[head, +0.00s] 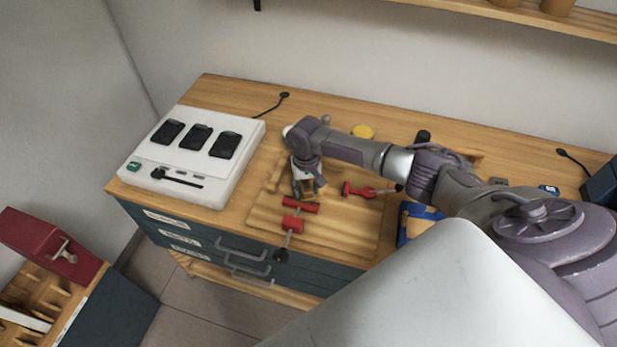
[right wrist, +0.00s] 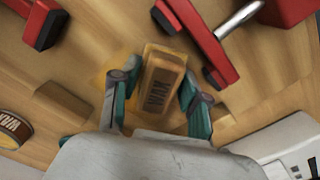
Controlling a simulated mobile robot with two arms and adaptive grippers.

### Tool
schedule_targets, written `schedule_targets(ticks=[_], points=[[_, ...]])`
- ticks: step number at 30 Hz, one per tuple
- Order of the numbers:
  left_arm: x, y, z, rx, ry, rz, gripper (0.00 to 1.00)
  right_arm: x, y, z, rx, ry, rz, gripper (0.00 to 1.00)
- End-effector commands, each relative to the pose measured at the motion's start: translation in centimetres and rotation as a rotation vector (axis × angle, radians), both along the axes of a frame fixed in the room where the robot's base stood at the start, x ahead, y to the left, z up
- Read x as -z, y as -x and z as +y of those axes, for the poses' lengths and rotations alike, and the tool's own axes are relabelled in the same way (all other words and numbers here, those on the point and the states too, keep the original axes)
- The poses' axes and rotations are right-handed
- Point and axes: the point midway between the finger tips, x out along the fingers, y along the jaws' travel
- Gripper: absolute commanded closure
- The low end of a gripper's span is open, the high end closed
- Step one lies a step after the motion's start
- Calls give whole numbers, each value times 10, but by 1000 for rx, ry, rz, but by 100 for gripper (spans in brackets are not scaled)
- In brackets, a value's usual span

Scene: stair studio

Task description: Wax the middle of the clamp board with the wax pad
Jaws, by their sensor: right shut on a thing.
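The wax pad (right wrist: 163,80) is a brown block marked WAX, seen in the right wrist view between the two fingers of my right gripper (right wrist: 155,92). The right gripper (head: 307,188) is shut on it, low over the clamp board (head: 335,232). The pad appears to touch the wood, but the contact is partly hidden. A yellowish patch shows on the board around the pad. Two red clamps, one at the board's front (head: 293,223) and one at its right (head: 360,190), lie close to the gripper. My left gripper is not in view.
A white charger box (head: 195,155) with black packs stands at the left. A round yellow tin (head: 362,131) sits behind my right arm. A blue item (head: 418,220) lies right of the board. Drawers (head: 240,255) are below the bench.

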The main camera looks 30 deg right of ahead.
Motion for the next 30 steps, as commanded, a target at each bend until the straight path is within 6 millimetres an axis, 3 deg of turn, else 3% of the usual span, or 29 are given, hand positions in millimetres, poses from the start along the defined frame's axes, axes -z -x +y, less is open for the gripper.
schedule_targets(ticks=[15,30], points=[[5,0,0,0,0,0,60,1,-14,15,1,0,0,83],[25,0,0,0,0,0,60,-1,-38,-12,1,-1,-1,83]])
